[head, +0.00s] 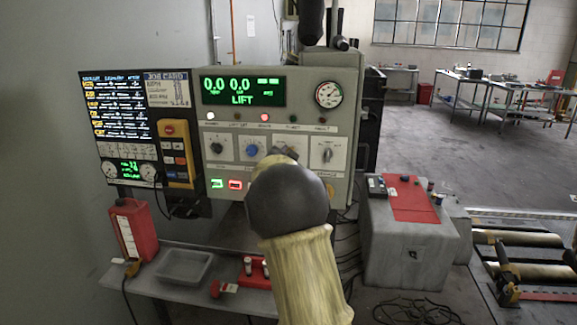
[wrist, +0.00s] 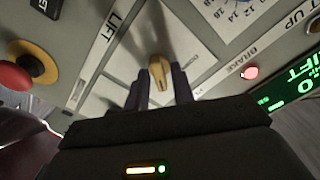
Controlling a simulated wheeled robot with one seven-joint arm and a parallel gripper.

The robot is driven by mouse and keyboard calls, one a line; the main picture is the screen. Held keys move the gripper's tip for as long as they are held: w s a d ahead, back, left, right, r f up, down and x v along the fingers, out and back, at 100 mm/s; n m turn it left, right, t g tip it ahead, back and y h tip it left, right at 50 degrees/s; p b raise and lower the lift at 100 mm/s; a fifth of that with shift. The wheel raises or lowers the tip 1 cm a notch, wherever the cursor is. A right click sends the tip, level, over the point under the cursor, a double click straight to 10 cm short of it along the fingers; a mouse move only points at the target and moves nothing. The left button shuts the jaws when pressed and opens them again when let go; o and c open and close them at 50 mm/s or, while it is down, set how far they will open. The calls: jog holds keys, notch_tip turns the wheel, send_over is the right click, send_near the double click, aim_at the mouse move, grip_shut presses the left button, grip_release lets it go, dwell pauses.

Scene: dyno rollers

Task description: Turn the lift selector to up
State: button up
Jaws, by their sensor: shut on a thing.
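The lift selector (wrist: 158,68) is a small tan lever knob on a pale plate, with a strip reading LIFT beside it in the wrist view. My gripper (wrist: 160,88) is shut on it, with one dark finger on each side. Which mark the knob points to I cannot tell. In the head view my gripper (head: 285,154) is at the front of the grey control panel (head: 352,100), and my arm hides the selector and the panel's lower middle. The green display (head: 242,91) reads 0.0, 0.0 and LIFT.
A red BRAKE lamp (wrist: 250,72) is lit. A red mushroom button (wrist: 14,76) is at the wrist view's left. Below are a shelf with a grey tray (head: 185,267) and a red bottle (head: 134,232).

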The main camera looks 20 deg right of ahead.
jog(key=shift+m+b, duration=0.35)
jog(key=shift+m, duration=0.05)
jog(key=o, duration=0.7)
jog(key=b+v, duration=0.2)
jog(key=v, duration=1.5)
jog(key=shift+s+a, duration=0.15)
jog(key=shift+a, duration=0.05)
jog(key=shift+f, duration=0.1)
